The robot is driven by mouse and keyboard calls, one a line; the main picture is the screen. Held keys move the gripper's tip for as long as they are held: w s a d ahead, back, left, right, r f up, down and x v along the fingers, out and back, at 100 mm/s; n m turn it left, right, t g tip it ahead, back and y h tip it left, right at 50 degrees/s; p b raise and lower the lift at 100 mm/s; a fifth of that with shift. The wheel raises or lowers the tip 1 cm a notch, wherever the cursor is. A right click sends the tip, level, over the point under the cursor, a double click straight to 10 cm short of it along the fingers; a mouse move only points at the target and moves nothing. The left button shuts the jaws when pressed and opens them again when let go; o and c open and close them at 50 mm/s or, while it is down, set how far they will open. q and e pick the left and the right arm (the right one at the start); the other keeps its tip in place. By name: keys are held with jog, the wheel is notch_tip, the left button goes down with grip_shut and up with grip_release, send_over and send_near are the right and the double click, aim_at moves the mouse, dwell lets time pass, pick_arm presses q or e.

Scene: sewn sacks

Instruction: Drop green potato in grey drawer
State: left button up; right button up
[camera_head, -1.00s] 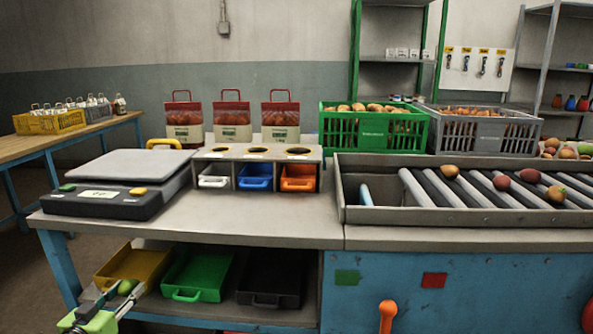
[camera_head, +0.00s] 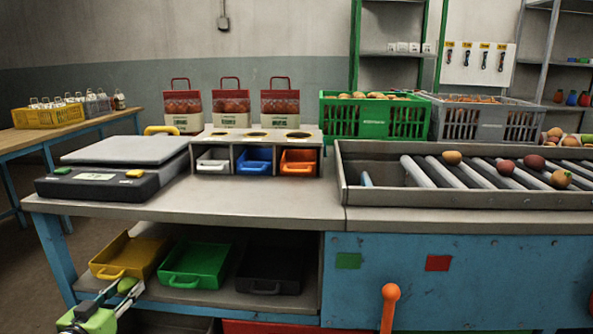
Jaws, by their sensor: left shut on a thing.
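A green potato (camera_head: 127,284) is between the fingers of my left gripper (camera_head: 122,292), at the lower left, in front of the lower shelf's trays. The gripper is shut on it, and the fingers partly hide it. A pale grey-white small drawer (camera_head: 213,166) is in the sorting stand (camera_head: 228,145) on the bench, left of a blue drawer (camera_head: 255,167) and an orange drawer (camera_head: 298,168). On the lower shelf are a yellow tray (camera_head: 125,272), a green tray (camera_head: 192,283) and a black or dark grey tray (camera_head: 268,286). My right gripper is not in view.
A scale (camera_head: 95,183) is at the bench's left. A roller conveyor (camera_head: 440,197) with several round items is at the right. Green (camera_head: 375,120) and grey (camera_head: 450,125) crates stand behind it. An orange knob (camera_head: 390,292) is at the front. The bench front strip is clear.

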pick_arm(q)
jog(key=shift+r, duration=0.1)
jog(key=o, duration=1.2)
jog(key=shift+s, duration=0.55)
jog(key=s, duration=0.3)
jog(key=s+r, duration=0.1)
jog(key=s, duration=0.6)
jog(key=shift+s+a+r, duration=0.25)
jog(key=shift+s+r, duration=0.15)
